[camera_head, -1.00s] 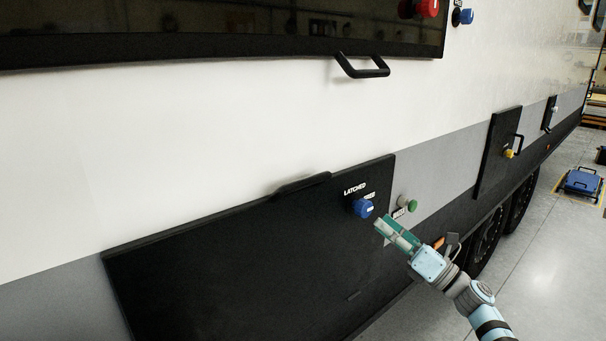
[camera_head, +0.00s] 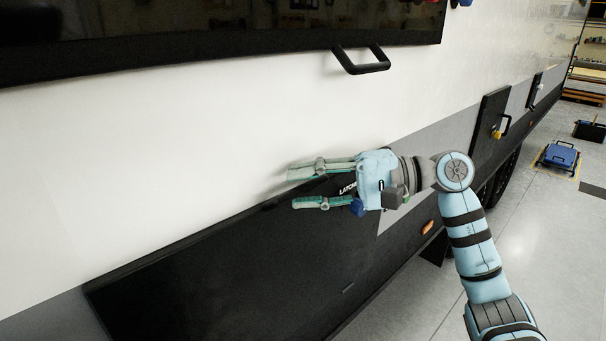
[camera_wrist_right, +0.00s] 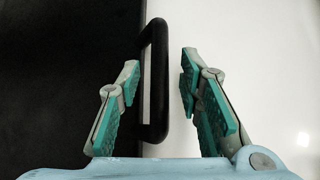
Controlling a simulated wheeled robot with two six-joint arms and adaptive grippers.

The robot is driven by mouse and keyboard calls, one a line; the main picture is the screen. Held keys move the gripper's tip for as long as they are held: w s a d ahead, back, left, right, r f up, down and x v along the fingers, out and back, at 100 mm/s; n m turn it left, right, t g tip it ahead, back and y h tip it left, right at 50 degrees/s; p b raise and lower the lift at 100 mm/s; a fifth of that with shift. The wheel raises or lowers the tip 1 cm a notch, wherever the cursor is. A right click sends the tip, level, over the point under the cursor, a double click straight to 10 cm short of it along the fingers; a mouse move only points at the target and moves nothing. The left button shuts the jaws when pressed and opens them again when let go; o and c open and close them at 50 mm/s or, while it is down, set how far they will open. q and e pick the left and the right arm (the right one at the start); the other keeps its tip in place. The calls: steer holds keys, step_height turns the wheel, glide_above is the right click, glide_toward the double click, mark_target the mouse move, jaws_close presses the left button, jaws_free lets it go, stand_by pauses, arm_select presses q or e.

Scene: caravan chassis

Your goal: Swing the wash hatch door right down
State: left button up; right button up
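The wash hatch door (camera_head: 230,275) is a wide black panel low on the caravan wall. It looks closed, flush with the wall. Its blue latch knob (camera_head: 357,208) is partly hidden behind my right gripper, as is the "LATCHED" label. My right gripper (camera_head: 292,188) is open and level at the door's top edge, fingers pointing left. In the right wrist view the door's black handle (camera_wrist_right: 158,80) lies between the two open fingers (camera_wrist_right: 158,95), nearer the left finger, with a gap visible on the right. In the head view the handle is mostly hidden behind the fingers. My left gripper is not in view.
A dark window with a black handle (camera_head: 362,65) is above on the white wall. A smaller black hatch (camera_head: 490,130) is farther right along the wall. A blue case (camera_head: 558,155) stands on the floor at right.

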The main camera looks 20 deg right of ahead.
steer(key=shift+w+a, duration=0.15)
steer(key=shift+a, duration=0.1)
steer(key=shift+s+d, duration=0.1)
steer(key=shift+s, duration=0.2)
steer(key=shift+c, duration=0.3)
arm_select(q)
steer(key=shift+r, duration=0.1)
arm_select(e)
jaws_close()
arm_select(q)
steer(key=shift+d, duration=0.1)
